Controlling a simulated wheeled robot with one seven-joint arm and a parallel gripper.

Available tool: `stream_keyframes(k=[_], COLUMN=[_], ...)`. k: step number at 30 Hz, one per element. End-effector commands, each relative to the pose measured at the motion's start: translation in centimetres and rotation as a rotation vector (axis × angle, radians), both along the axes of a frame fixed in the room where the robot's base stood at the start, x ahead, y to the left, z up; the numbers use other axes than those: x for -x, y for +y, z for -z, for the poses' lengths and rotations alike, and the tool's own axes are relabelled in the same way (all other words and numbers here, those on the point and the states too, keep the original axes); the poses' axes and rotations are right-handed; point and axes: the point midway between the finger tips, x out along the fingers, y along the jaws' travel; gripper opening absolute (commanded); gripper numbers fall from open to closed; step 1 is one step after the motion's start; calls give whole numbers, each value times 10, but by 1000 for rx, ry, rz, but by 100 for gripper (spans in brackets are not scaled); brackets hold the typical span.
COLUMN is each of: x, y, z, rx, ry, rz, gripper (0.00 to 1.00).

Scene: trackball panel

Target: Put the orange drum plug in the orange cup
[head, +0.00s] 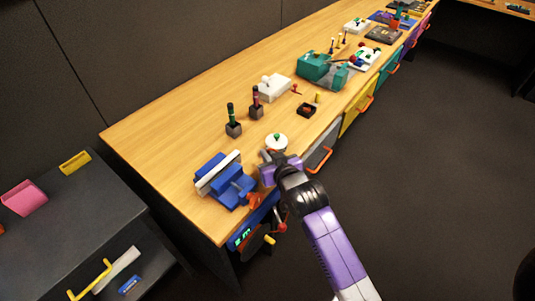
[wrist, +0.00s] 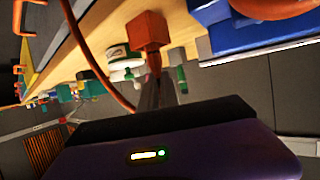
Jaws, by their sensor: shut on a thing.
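My gripper (head: 269,163) is over the front edge of the long bench, beside the blue vise. In the wrist view my gripper (wrist: 160,92) is shut on the orange drum plug (wrist: 148,31), whose blocky end stands out past the fingertips. An orange cable (wrist: 90,55) curves down to the fingers. In the head view the plug is not clear behind my gripper. An orange piece (head: 253,200) sits at the vise's front end; I cannot tell if it is the orange cup. A rounded orange thing (wrist: 272,7) shows at the wrist view's top edge.
The blue vise (head: 225,181) stands at the bench's near end. A white round base with a green ball (head: 277,142) is just beyond my gripper. Open wood (head: 170,130) lies left.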

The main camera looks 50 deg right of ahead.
Motion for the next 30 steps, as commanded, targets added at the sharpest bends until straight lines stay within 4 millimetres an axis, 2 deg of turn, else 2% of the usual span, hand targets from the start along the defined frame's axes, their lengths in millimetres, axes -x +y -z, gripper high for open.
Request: stream_keyframes(k=[10, 12, 14, 25, 30], x=[0, 0, 0, 0, 19], y=[0, 0, 0, 0, 10], z=[3, 2, 2, -3, -9], rx=[0, 0, 0, 1, 0], ry=[-1, -1, -1, -2, -1], rz=[0, 0, 0, 1, 0], gripper=[0, 19, 27, 27, 27])
